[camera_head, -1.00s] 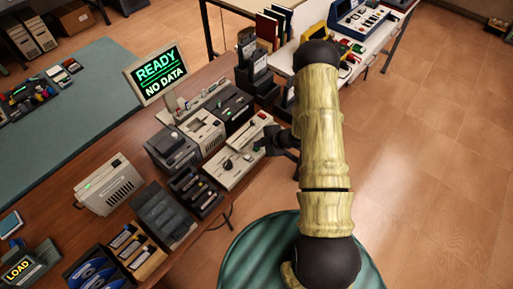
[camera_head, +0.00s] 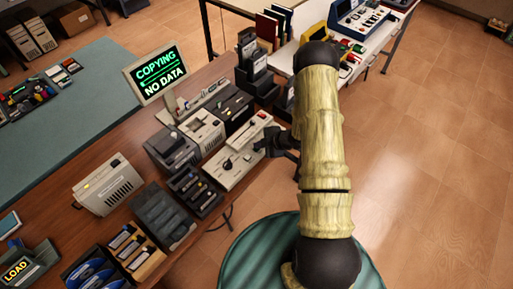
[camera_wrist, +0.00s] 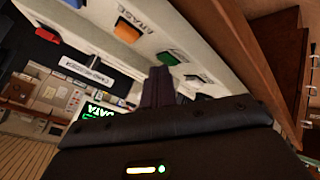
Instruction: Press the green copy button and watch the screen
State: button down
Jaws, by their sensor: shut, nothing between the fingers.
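The screen (camera_head: 157,72) on the desk reads "COPYING" over "NO DATA" in the head view; a green-lit part of it (camera_wrist: 98,112) shows in the wrist view. The green button (camera_wrist: 168,58) is on the pale control panel (camera_head: 232,163) in the wrist view. My gripper (camera_wrist: 160,76) is shut and empty, its fingertips right by the green button. I cannot tell whether they touch it. In the head view my gripper (camera_head: 268,146) is at the panel's right edge, and the green button is hidden.
An orange button (camera_wrist: 127,31) sits beside the green one, and a blue button (camera_wrist: 70,3) lies further along. A grey box unit (camera_head: 108,184) and a LOAD sign (camera_head: 17,270) stand to the left. Dark holders (camera_head: 252,65) stand behind the panel. Floor at right is open.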

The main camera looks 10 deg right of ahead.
jog(key=shift+r+p, duration=0.5)
jog(key=shift+r, duration=0.35)
notch_tip(320, 180, up, 5)
jog(key=p, duration=0.3)
dwell(0.3)
dwell(0.7)
